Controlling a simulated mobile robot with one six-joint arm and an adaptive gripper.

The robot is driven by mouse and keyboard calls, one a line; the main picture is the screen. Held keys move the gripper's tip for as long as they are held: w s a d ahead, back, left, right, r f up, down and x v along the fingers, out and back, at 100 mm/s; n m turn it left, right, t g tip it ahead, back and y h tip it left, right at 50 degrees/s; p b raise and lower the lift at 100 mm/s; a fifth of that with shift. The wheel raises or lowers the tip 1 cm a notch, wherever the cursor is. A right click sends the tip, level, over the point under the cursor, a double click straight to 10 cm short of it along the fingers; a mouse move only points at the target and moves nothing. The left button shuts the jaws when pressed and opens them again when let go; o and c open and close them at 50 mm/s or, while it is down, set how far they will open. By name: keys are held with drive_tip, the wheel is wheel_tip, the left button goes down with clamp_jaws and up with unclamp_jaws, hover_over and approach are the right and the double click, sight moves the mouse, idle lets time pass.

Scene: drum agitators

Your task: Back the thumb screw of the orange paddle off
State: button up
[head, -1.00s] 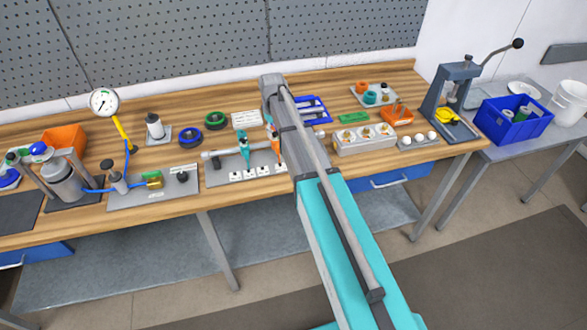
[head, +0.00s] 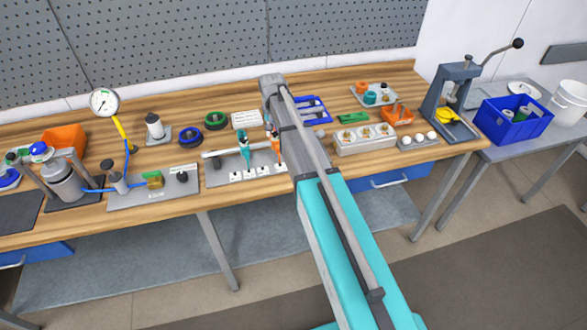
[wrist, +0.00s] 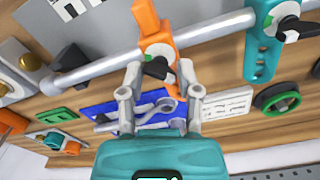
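The orange paddle (wrist: 157,40) sits on a grey shaft (wrist: 215,28) in the wrist view. Its black thumb screw (wrist: 157,67) faces my gripper. My gripper (wrist: 160,70) has its two fingers apart, one on each side of the thumb screw. I cannot tell whether either finger touches the paddle. A teal paddle (wrist: 262,45) with its own black thumb screw (wrist: 298,28) is on the same shaft to the right. In the head view the orange paddle (head: 277,146) shows just left of my arm, near the teal paddle (head: 244,150); my arm hides my gripper there.
A blue tray (wrist: 125,115) holding a wrench lies behind the shaft in the wrist view. In the head view a gauge stand (head: 104,103) is left and a lever press (head: 452,95) right.

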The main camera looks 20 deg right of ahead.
drive_tip(key=m, duration=1)
drive_tip(key=shift+m, duration=0.3)
drive_tip(key=m, duration=0.3)
drive_tip(key=shift+m, duration=0.4)
wheel_tip(320, 180, up, 14)
drive_tip(key=p, duration=1.4)
drive_tip(key=s+f+n+b, duration=0.1)
drive_tip(key=s+n, duration=1)
drive_tip(key=s, duration=0.4)
drive_tip(key=s+f+n+b, duration=0.6)
drive_tip(key=s+f+b, duration=0.1)
drive_tip(key=f+b, duration=0.2)
drive_tip(key=shift+s+d+t, duration=0.3)
drive_tip(key=shift+d, duration=0.05)
